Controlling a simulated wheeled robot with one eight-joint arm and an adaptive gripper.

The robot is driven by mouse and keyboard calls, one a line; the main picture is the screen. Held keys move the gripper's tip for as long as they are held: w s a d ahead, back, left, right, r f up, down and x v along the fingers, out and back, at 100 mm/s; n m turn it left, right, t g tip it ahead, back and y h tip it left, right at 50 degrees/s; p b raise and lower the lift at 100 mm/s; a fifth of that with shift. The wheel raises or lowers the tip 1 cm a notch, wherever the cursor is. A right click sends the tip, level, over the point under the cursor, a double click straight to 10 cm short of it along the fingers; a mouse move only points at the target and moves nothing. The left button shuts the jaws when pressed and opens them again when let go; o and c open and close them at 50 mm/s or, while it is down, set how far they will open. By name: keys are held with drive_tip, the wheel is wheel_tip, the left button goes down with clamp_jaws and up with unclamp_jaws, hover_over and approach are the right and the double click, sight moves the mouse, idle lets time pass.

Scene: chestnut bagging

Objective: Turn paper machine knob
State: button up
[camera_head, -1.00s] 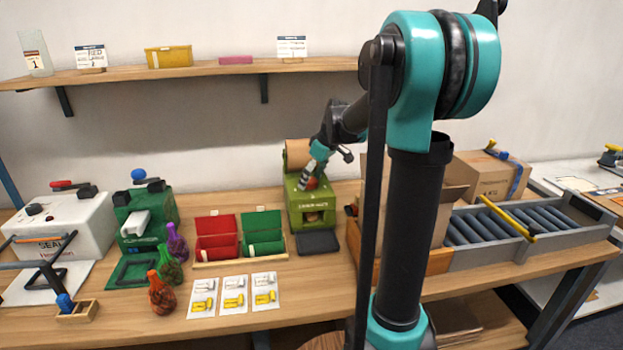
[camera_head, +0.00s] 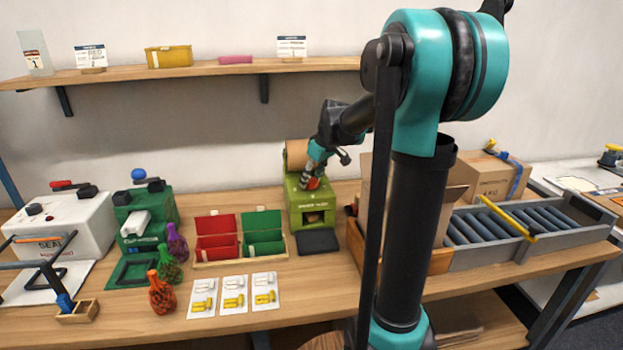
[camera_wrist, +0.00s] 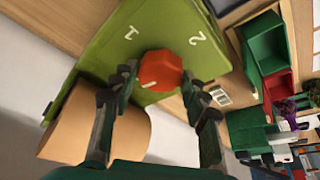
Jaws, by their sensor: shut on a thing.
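The paper machine (camera_head: 313,207) is a green box with a brown paper roll (camera_head: 297,154) at its back, standing on the table right of the red and green bins. Its red knob (camera_wrist: 160,70) sits on the green top face, with the white marks 1 and 2 beside it in the wrist view. My gripper (camera_wrist: 161,80) is around the knob, a finger at either side, shut on it. In the head view my gripper (camera_head: 312,180) reaches down onto the machine's top, and the knob is partly hidden there.
Red bin (camera_head: 217,240) and green bin (camera_head: 263,236) stand left of the machine. A cardboard box (camera_head: 455,200) and a roller conveyor (camera_head: 500,230) are on the right. A shelf (camera_head: 210,70) hangs above.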

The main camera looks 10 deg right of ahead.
drive_tip(key=m+h, duration=0.1)
drive_tip(key=m, duration=0.2)
drive_tip(key=shift+a+m+t, duration=0.15)
drive_tip(key=shift+m+t, duration=0.15)
drive_tip(key=shift+t, duration=0.1)
drive_tip(key=m+h, duration=0.2)
drive_tip(key=m, duration=0.2)
drive_tip(key=shift+a+m, duration=0.1)
drive_tip(key=shift+m, duration=0.2)
drive_tip(key=m, duration=0.2)
drive_tip(key=m+h, duration=0.1)
drive_tip(key=m, duration=0.1)
drive_tip(key=shift+a+h, duration=0.1)
drive_tip(key=shift+h, duration=0.2)
drive_tip(key=shift+m+g+h, duration=0.5)
drive_tip(key=shift+m+h, duration=0.1)
drive_tip(key=shift+m, duration=1.2)
drive_tip(key=o, duration=1.2)
drive_tip(key=shift+c, duration=0.2)
